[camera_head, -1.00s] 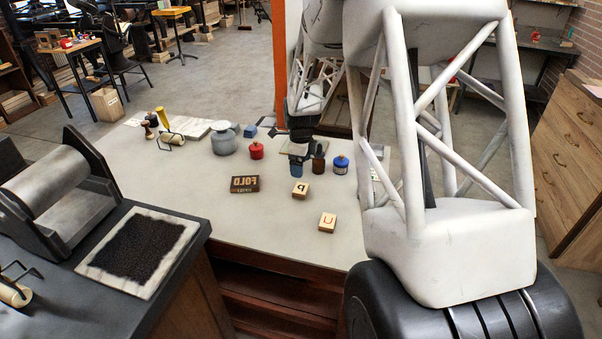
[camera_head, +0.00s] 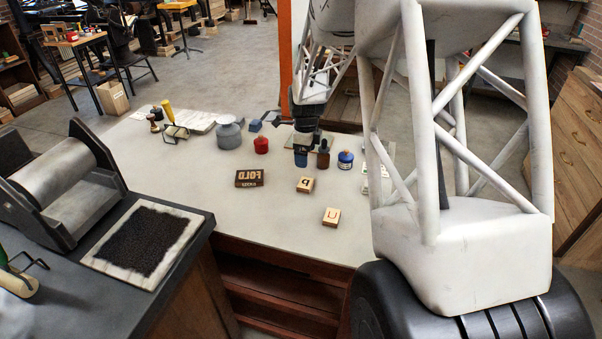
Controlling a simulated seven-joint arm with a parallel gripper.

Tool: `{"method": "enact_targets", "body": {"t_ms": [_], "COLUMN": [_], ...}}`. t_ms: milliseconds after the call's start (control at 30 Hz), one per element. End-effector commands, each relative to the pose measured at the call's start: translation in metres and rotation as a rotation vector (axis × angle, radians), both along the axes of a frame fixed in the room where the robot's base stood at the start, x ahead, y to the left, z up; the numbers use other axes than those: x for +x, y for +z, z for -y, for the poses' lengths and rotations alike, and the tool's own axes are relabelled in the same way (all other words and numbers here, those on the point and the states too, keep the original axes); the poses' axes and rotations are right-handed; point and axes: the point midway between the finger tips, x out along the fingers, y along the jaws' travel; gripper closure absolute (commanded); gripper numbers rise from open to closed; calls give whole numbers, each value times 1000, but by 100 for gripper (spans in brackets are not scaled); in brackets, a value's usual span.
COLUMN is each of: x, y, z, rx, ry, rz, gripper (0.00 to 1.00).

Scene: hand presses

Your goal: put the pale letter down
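Two pale wooden letter blocks lie on the light table top: one marked like a P (camera_head: 305,185) and one marked like a U (camera_head: 331,217). I cannot tell which is the pale letter. My gripper (camera_head: 303,147) is small and dark at the table's far side, behind the P block and apart from both blocks. It is right by a blue jar (camera_head: 301,161) and a brown bottle (camera_head: 323,157). Its fingertips are too small and dark to show whether they are open or hold anything.
A dark FOLD block (camera_head: 249,178) lies left of the P block. A red jar (camera_head: 261,145), a grey pot (camera_head: 229,135) and a dark blue jar (camera_head: 345,160) stand behind. The table's front left (camera_head: 240,215) is clear. A roller press (camera_head: 60,185) stands on the dark bench.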

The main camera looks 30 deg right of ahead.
Motion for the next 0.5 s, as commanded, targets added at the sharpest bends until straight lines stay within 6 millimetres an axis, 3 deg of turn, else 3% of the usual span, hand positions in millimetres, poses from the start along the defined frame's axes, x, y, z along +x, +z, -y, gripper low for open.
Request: {"method": "enact_targets", "body": {"t_ms": [267,500], "x": [-22,-66], "y": [36,86], "z": [-28,-72], "rx": [-9,-31], "ry": [195,530], "rz": [21,48], "gripper": [11,11]}}
